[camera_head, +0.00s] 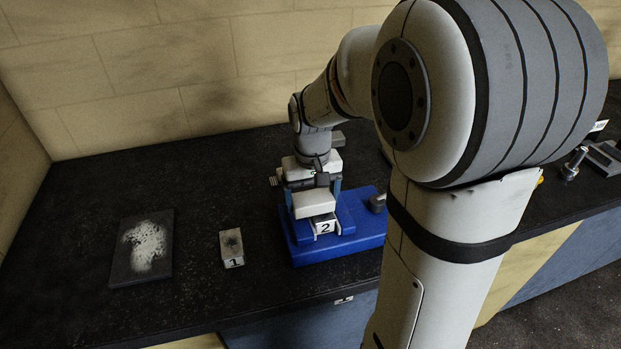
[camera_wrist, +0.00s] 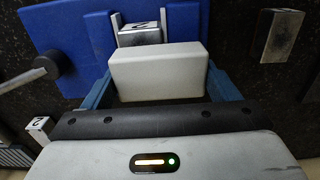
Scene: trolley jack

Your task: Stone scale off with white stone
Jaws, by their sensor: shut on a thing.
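My gripper (camera_head: 313,194) is shut on a white stone (camera_head: 314,204), a pale rectangular block. In the wrist view the stone (camera_wrist: 158,75) sits between my two blue fingers. A second metal block, marked 1 (camera_head: 232,247), stands left of the fixture with a dark patch on top.
A dark plate (camera_head: 121,262) with a speckled white patch lies at the left of the black bench (camera_head: 200,310). A dark round knob (camera_head: 377,203) is on the fixture's right side. Metal parts (camera_head: 603,158) lie at the far right. A tiled wall (camera_head: 200,70) closes the back.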

